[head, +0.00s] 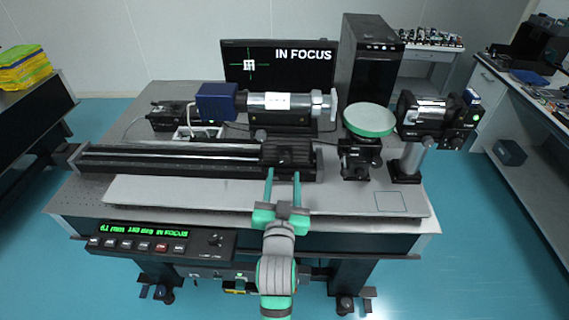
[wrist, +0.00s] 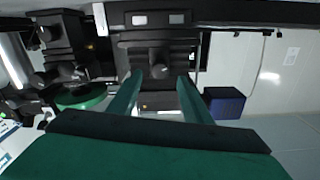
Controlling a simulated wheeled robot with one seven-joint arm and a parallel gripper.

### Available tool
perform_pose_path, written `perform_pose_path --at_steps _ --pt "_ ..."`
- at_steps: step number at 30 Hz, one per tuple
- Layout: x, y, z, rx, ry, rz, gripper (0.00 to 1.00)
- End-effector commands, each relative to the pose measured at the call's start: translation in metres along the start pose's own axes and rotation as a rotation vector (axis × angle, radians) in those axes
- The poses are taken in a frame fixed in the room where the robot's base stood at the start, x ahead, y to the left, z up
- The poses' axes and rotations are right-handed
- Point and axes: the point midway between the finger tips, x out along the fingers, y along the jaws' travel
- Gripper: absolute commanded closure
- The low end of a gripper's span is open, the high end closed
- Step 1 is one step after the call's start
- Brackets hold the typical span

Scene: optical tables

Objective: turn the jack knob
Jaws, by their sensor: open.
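The jack (head: 358,160) is a black stand under a round green-rimmed plate (head: 370,119), on the right part of the optical table. In the wrist view, which is upside down, the jack (wrist: 66,45) is at the left with the green plate (wrist: 82,98) below it. Its knob is too small and dark to make out surely. My gripper (head: 283,174) is open, with green fingers at the front of the black rail carriage (head: 287,151), left of the jack. In the wrist view a dark round knob (wrist: 159,70) on the carriage shows between the fingertips (wrist: 159,78); contact cannot be told.
A long black rail (head: 170,160) runs left from the carriage. Behind stand a blue box (head: 216,102), a silver cylinder (head: 285,101) and a monitor (head: 275,60) reading "IN FOCUS". A camera-like device on a post (head: 411,160) stands right of the jack. A control panel (head: 165,242) is at front left.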

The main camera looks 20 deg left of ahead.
Motion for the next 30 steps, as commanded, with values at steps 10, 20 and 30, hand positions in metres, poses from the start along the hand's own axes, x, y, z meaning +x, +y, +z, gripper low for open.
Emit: perform_pose_path --at_steps 10,20,30 --pt "0.052 0.000 -0.001 -0.002 0.002 0.000 0.55" --pt "0.062 0.000 0.000 -0.001 0.000 0.000 0.55" --pt "0.061 0.000 0.000 -0.002 0.000 0.000 0.96"
